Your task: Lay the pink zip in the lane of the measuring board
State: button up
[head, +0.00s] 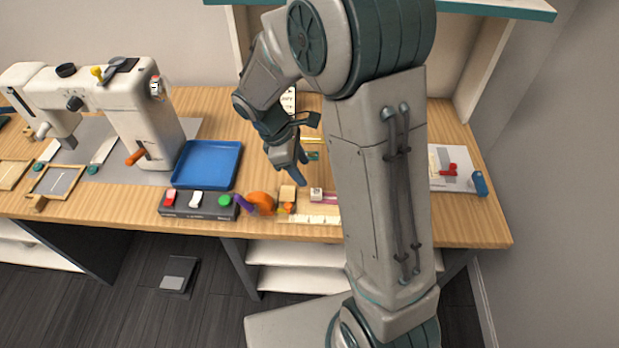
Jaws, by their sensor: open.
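A thin pink strip (330,198), which looks like the pink zip, shows near the table's front edge, just left of my arm. A small pale block sits at its left end. The pale measuring board (309,219) with whitish segments lies along the front edge; my arm hides its right part. I cannot tell whether the strip lies in the board's lane or beside it. My gripper (302,170) is open and points down, above and behind the strip and board. Nothing shows between its fingers, though one is partly hidden.
A blue tray (207,164) and a dark strip with coloured pieces (198,204) lie to the left. An orange round thing (262,202) and a wooden block (287,193) stand beside the board. A sewing machine (125,113) stands far left.

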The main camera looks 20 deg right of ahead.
jog(key=s+d+r+m+t+y, duration=0.1)
jog(key=s+r+m+t+y, duration=0.1)
jog(key=s+r+m, duration=0.4)
jog(key=s+d+r+m+t+y, duration=0.2)
jog(key=s+r+m, duration=0.4)
jog(key=s+m, duration=0.2)
jog(key=shift+s+d+m, duration=0.3)
jog(key=shift+s, duration=0.15)
